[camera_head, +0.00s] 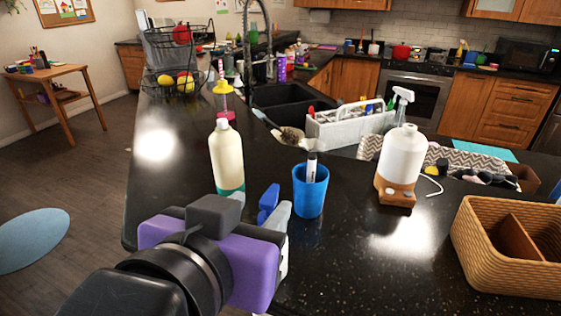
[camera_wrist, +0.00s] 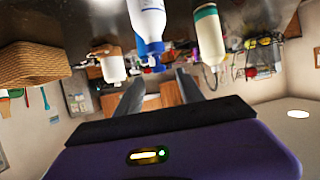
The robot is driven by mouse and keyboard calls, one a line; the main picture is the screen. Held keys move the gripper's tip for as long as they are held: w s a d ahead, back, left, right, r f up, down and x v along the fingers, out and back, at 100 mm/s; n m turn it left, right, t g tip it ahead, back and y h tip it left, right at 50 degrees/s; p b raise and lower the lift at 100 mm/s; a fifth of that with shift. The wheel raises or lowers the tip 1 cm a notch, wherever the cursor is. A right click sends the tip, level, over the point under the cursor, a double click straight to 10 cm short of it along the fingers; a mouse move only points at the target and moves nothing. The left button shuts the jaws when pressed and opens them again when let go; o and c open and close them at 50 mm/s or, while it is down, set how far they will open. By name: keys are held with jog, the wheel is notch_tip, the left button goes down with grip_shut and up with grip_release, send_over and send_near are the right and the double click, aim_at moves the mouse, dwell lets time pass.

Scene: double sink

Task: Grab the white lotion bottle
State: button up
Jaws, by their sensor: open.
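The white lotion bottle (camera_wrist: 148,18), with a blue pump top, hangs upside down in the inverted wrist view, just ahead of my gripper (camera_wrist: 158,90). Its blue pump (camera_wrist: 152,62) shows in the gap beyond the two fingertips. In the head view only the blue pump (camera_head: 268,203) shows, by the fingertips; my gripper (camera_head: 257,208) hides the bottle's body. My gripper is open, with nothing between its fingers that I can make out as held. Contact with the bottle cannot be told.
A cream bottle with a green base (camera_head: 226,158) stands close behind, left. A blue cup with a marker (camera_head: 310,192) is close on the right. A white spray bottle (camera_head: 403,155) and wicker basket (camera_head: 490,240) stand farther right. The counter's left edge is near.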

aim_at(266, 204)
jog(key=x, duration=0.2)
jog(key=p+x, duration=0.1)
jog(key=x, duration=0.2)
jog(key=shift+f, duration=0.3)
jog(key=shift+s, duration=0.1)
grip_shut()
